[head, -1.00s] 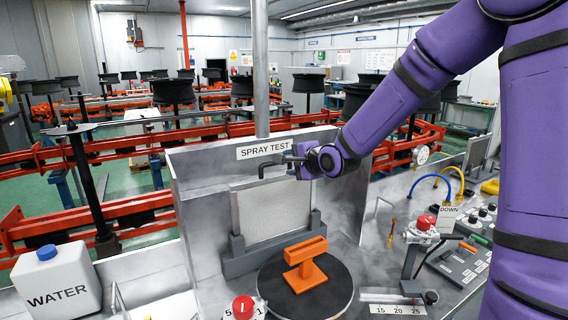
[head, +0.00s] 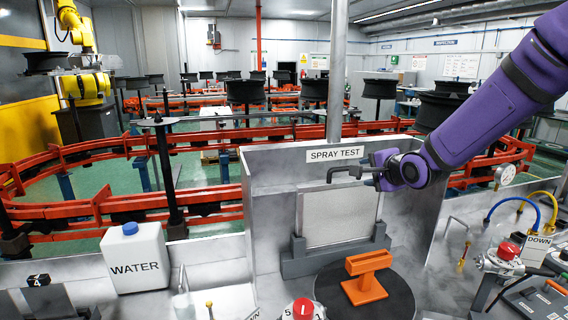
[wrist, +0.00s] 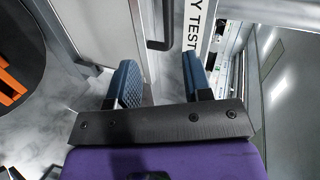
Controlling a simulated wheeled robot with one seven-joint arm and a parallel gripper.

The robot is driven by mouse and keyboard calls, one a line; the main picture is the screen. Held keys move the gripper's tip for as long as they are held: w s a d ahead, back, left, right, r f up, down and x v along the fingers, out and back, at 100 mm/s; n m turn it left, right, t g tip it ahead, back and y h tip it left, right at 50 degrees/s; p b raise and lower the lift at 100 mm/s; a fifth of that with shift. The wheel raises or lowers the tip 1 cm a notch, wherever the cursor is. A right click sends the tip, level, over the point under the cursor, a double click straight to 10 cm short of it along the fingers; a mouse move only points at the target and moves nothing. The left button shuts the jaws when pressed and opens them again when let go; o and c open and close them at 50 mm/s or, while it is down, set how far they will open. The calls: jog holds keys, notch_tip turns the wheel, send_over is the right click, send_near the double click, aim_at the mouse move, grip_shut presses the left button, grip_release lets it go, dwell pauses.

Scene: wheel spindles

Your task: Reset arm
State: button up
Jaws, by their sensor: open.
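My gripper (head: 357,172) is at the end of my purple arm, in front of the spray test booth's back wall, just below the "SPRAY TEST" sign (head: 336,154). In the wrist view my gripper (wrist: 159,80) shows two blue ridged fingers spread apart with nothing between them. An orange T-shaped piece (head: 366,277) stands on a round black turntable (head: 398,298) below and apart from my gripper. Its edge also shows at the far left of the wrist view.
A white panel (head: 341,218) stands in a grey holder behind the turntable. A white WATER container (head: 136,262) is at left. Red-topped knobs (head: 303,309) and blue and yellow hoses (head: 512,200) are at the front and right. Red conveyor rails with black wheels lie beyond.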

jog(key=s+d+r+n+g+h, duration=0.1)
jog(key=s+n, duration=0.3)
jog(key=s, duration=0.8)
jog(key=s+d+r+n+g+h, duration=0.1)
jog(key=s+r+n+g, duration=0.2)
jog(key=s, duration=0.9)
jog(key=s+d+r+n+g+h, duration=0.1)
jog(key=s+r+n+g, duration=0.2)
jog(key=s, duration=0.9)
jog(key=r+n, duration=0.1)
jog(key=n, duration=0.2)
jog(key=shift+d+n+h, duration=0.3)
jog(key=shift+n, duration=0.1)
